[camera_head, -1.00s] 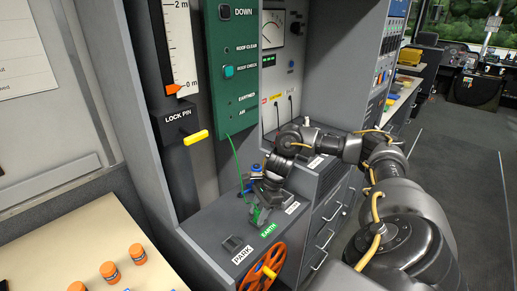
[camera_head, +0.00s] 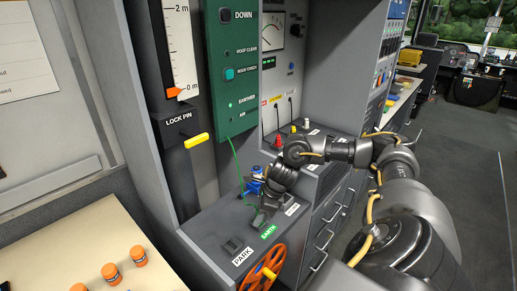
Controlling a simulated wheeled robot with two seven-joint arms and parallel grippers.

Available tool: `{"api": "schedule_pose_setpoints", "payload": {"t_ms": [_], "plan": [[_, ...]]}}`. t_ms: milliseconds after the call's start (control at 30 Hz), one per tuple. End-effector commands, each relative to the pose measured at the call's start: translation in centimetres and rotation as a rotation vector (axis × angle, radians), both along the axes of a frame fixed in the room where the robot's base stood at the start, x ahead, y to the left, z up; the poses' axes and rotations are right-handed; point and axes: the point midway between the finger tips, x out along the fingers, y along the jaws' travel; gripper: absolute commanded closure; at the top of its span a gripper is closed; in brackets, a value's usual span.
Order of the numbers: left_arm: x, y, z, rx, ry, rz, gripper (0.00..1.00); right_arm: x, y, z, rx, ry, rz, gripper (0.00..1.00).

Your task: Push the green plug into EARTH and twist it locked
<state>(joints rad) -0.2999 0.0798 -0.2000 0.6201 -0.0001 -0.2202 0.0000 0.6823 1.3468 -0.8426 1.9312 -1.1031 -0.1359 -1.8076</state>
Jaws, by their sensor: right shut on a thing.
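My right gripper (camera_head: 264,208) reaches down onto the grey ledge, shut on the green plug (camera_head: 259,219), just behind the green EARTH label (camera_head: 268,232). The gripper hides most of the plug, so I cannot tell how deep it sits or how far it is turned. Its thin green cable (camera_head: 238,165) runs down from the green panel (camera_head: 232,60). On that panel the lamp by EARTHED (camera_head: 229,105) shows bright. My left gripper is not in view.
Blue connectors (camera_head: 257,171) stand just behind my gripper. An orange wheel (camera_head: 263,269) is on the front face below the PARK label (camera_head: 243,256). A yellow lock pin handle (camera_head: 196,140) sticks out at left.

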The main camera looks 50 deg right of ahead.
Motion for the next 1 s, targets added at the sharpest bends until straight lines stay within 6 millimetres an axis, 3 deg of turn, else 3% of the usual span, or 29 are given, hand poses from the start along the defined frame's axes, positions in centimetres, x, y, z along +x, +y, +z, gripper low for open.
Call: {"api": "schedule_pose_setpoints", "payload": {"t_ms": [33, 200, 600, 1000], "plan": [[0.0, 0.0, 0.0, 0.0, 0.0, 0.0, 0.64, -0.1, 0.0, -0.2, 0.0, 0.004, 0.001, 0.58], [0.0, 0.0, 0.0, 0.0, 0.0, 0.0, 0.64, -0.1, 0.0, -0.1, 0.0, 0.002, 0.002, 0.37], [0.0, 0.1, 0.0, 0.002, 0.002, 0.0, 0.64, 0.0, 0.0, 0.0, 0.0, 0.001, 0.003, 0.37], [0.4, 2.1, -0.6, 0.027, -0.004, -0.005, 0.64, -2.4, -2.0, 7.3, -0.001, -0.002, 0.001, 0.37]]}}
